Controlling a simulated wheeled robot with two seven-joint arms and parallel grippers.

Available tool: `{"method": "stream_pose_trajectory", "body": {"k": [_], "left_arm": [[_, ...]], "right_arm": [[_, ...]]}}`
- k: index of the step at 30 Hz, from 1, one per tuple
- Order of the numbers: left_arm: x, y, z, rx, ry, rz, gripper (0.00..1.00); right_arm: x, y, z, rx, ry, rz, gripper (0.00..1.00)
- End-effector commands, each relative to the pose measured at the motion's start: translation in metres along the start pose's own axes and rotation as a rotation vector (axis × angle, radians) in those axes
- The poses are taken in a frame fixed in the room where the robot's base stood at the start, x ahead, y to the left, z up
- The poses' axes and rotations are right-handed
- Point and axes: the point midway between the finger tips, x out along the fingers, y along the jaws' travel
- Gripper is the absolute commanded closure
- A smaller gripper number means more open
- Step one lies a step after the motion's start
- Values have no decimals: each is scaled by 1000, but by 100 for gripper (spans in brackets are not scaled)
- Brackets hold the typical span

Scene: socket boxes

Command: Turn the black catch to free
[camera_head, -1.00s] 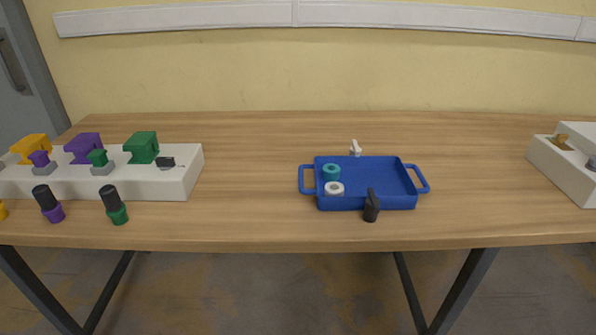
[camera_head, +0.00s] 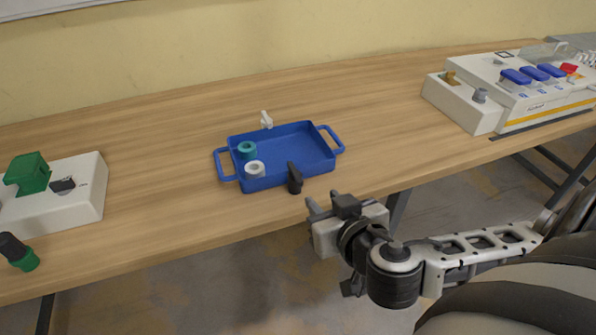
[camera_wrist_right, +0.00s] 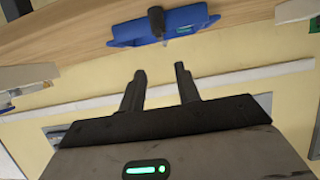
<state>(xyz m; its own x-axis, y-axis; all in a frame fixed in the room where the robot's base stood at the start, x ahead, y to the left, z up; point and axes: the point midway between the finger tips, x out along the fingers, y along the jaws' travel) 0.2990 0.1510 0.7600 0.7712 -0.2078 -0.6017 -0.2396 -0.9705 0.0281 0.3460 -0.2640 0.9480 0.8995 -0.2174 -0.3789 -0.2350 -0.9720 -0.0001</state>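The black catch (camera_head: 294,178) stands upright at the near side of the blue tray (camera_head: 284,139), right of its middle. It also shows in the right wrist view (camera_wrist_right: 156,20), against the side of the tray (camera_wrist_right: 185,18). A white catch (camera_head: 266,119) stands at the far side of the tray. My right gripper (camera_head: 324,204) is just off the table's front edge, to the right of and nearer than the black catch, apart from it. In the right wrist view its two fingers (camera_wrist_right: 160,72) are spread with nothing between them. My left gripper is not in view.
The tray holds a teal ring (camera_head: 246,150) and a white ring (camera_head: 255,169). A white socket box (camera_head: 85,205) with a green block (camera_head: 27,173) stands left. A white panel (camera_head: 540,102) with blue switches stands right. Bare table lies around the tray.

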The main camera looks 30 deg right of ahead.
Motion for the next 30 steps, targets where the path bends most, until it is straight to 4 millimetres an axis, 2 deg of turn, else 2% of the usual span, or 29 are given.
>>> {"method": "stream_pose_trajectory", "body": {"k": [2,12,18,24,30], "left_arm": [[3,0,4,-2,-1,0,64],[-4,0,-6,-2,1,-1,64],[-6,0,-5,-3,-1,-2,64],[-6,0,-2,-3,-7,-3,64],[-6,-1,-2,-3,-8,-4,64]], "right_arm": [[15,0,1,0,4,2,67],[88,0,-1,0,0,2,67],[125,0,0,0,-2,0,67],[144,0,1,-1,-3,-1,67],[148,-1,2,-1,-4,-3,67]]}}
